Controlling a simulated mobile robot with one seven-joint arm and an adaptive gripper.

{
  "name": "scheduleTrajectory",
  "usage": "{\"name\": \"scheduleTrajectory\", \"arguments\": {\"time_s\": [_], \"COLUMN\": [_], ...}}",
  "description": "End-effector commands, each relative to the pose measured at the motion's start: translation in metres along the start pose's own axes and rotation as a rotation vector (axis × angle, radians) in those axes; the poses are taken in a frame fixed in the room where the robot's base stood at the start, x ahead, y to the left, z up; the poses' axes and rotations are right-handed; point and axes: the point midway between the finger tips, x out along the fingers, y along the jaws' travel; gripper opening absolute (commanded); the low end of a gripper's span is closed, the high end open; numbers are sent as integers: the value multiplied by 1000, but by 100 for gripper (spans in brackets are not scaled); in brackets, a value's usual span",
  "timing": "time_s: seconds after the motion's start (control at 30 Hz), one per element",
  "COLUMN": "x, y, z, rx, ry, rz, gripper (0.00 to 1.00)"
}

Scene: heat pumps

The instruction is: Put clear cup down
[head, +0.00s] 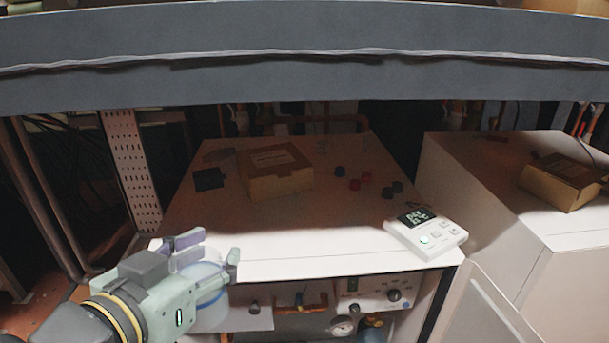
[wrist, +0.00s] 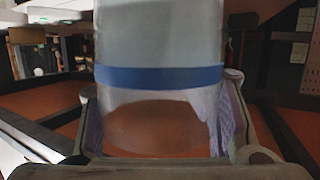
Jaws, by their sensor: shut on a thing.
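The clear cup (head: 211,293) has a blue band and is in my gripper (head: 208,251), low at the left in the head view. My gripper is shut on the cup, with a finger on each side of it. In the wrist view the cup (wrist: 160,100) fills the middle, with its blue band across it and the fingers beside it. The cup is in front of the near left edge of the white heat pump top (head: 340,235). The arm partly hides the cup in the head view.
A cardboard box (head: 275,175) stands on the white top. A white thermostat (head: 426,233) sits at the right front corner. A dark grey beam (head: 300,80) spans above. The top's front middle is clear.

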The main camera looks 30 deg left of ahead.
Motion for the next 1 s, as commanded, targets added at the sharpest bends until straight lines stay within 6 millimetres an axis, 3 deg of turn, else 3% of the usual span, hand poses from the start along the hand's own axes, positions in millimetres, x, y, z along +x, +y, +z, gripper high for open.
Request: {"name": "scheduleTrajectory", "arguments": {"time_s": [0.17, 0.47, 0.67, 0.8, 1.0], "x": [7, 46, 75, 110, 142], "y": [-3, -14, -22, -32, -43], "z": [-4, -19, -25, -25, -31], "rx": [-3, -9, -7, 0, 0], "ry": [0, 0, 0, -2, 0], "rz": [2, 4, 4, 3, 0], "gripper": [10, 10, 10, 10, 10]}}
